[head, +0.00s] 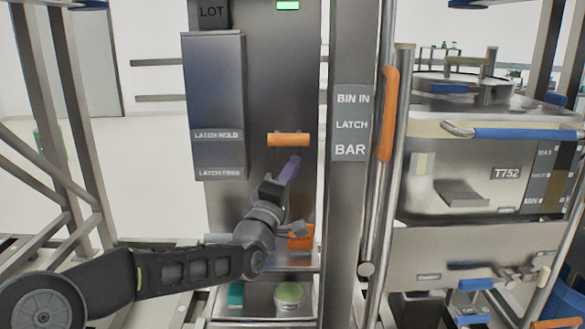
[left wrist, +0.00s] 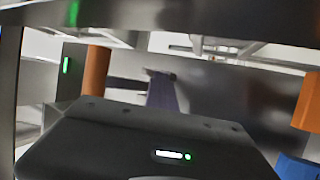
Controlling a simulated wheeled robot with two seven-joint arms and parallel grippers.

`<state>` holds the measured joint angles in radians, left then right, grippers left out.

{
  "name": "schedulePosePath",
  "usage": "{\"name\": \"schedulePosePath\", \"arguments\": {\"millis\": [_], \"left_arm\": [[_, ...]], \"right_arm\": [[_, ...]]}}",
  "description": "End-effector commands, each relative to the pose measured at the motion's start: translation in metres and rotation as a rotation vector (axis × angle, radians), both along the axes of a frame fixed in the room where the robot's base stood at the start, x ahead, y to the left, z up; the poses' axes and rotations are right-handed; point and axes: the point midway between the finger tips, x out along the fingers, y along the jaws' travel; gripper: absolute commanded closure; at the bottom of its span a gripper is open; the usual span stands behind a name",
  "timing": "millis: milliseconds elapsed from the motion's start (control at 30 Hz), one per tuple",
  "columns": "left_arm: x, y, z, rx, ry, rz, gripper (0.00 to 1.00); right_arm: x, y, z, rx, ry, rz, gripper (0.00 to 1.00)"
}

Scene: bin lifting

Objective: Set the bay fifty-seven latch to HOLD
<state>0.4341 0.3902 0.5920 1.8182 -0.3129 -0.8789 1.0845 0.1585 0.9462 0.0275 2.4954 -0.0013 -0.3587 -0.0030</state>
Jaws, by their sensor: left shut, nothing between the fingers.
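A short orange latch handle (head: 289,139) lies level on the grey metal panel, at about the height of the "LATCH HOLD" label (head: 219,135). The "LATCH FREE" label (head: 219,173) is lower on the same plate. No bay number is readable. My left gripper (head: 291,164) is shut and empty, its purplish fingers pointing up just below the handle; I cannot tell whether they touch it. The fingers (left wrist: 163,92) also show in the left wrist view, with an orange bar (left wrist: 96,72) to their left, apart in the picture. My right gripper is not in view.
A post with a "BIN IN LATCH BAR" sign (head: 351,123) and a vertical orange grip (head: 387,113) stand right of the panel. A steel bin marked T752 (head: 480,180) is farther right. An orange block (head: 301,237) and a shelf tray (head: 262,306) are below my gripper.

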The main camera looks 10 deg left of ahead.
Motion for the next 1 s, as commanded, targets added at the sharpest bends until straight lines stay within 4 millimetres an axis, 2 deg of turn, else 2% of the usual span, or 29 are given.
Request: {"name": "schedulePosePath", "arguments": {"millis": [467, 1000], "left_arm": [[0.0, 0.0, 0.0, 0.0, 0.0, 0.0, 1.0], [0.0, 0.0, 0.0, 0.0, 0.0, 0.0, 0.56]], "right_arm": [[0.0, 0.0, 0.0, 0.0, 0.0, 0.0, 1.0], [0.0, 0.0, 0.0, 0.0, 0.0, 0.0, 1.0]]}}
